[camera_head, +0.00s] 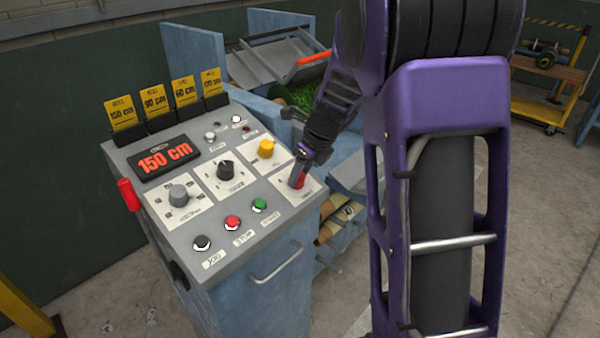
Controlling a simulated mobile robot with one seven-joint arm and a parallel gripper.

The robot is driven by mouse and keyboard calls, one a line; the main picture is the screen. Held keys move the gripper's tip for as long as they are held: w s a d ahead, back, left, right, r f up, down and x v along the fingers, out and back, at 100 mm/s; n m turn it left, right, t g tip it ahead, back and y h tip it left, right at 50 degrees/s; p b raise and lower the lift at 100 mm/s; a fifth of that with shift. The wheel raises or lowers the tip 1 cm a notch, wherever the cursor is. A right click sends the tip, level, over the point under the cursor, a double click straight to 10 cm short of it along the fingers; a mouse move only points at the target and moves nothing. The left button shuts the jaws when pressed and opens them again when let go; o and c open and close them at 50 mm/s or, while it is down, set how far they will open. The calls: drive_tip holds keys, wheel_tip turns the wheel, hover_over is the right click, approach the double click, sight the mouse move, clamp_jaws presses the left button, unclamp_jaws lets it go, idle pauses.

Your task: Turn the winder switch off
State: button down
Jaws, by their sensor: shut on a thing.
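The control console (215,248) stands left of centre with a grey sloping panel. A red switch knob (299,181) sits on a pale plate at the panel's right corner; the plate's lettering is too small to read surely. My gripper (299,176) reaches down from the upper right and is shut on this red knob. The fingertips hide part of the knob, so its exact setting cannot be told.
The panel also holds a yellow knob (266,149), a black knob (226,168), a grey knob (178,194), a red button (232,223), a green button (259,205) and a display (165,158) reading 150 cm. A red-handled lever (129,195) juts from the left side.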

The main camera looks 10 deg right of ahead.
drive_tip(key=n, duration=0.8)
drive_tip(key=shift+n, duration=0.4)
drive_tip(key=n+b, duration=0.1)
drive_tip(key=n, duration=0.3)
drive_tip(key=shift+n+g+b, duration=0.3)
drive_tip(key=shift+n, duration=1.8)
drive_tip(key=shift+c, duration=1.9)
unclamp_jaws()
